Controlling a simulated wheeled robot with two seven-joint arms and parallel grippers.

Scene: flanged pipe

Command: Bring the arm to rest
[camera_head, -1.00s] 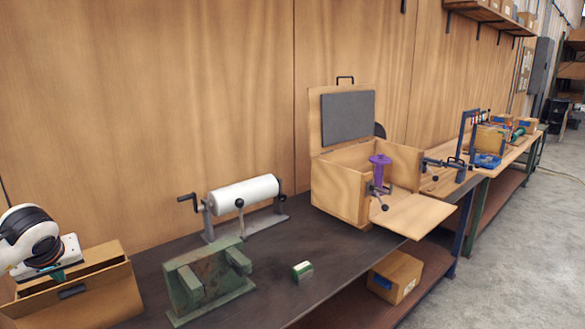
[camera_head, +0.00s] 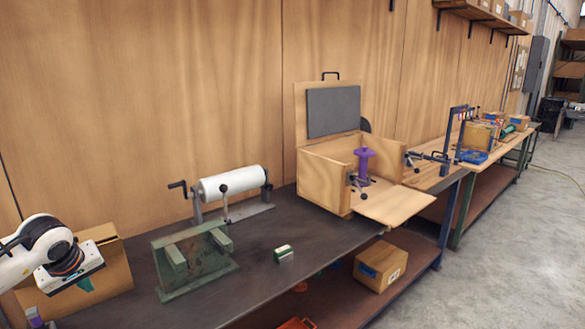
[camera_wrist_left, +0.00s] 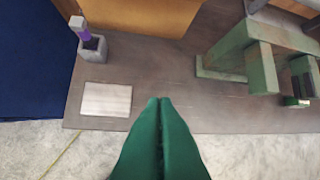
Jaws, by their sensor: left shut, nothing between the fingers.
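My left gripper (camera_head: 84,284) hangs at the lower left in the head view, in front of the open-topped wooden box (camera_head: 112,268). In the left wrist view its green fingers (camera_wrist_left: 160,105) are pressed together with nothing between them. A purple flanged pipe (camera_head: 364,166) stands upright inside the open wooden chest (camera_head: 325,188), far from this gripper. My right gripper is in neither view.
A green metal stand (camera_head: 190,262) is to the gripper's right, with a white roll (camera_head: 232,184) behind it. A small green-and-white block (camera_head: 283,253) lies on the dark bench (camera_head: 250,260). The wrist view shows a grey holder (camera_wrist_left: 95,50) with a purple piece and a pale plate (camera_wrist_left: 107,99).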

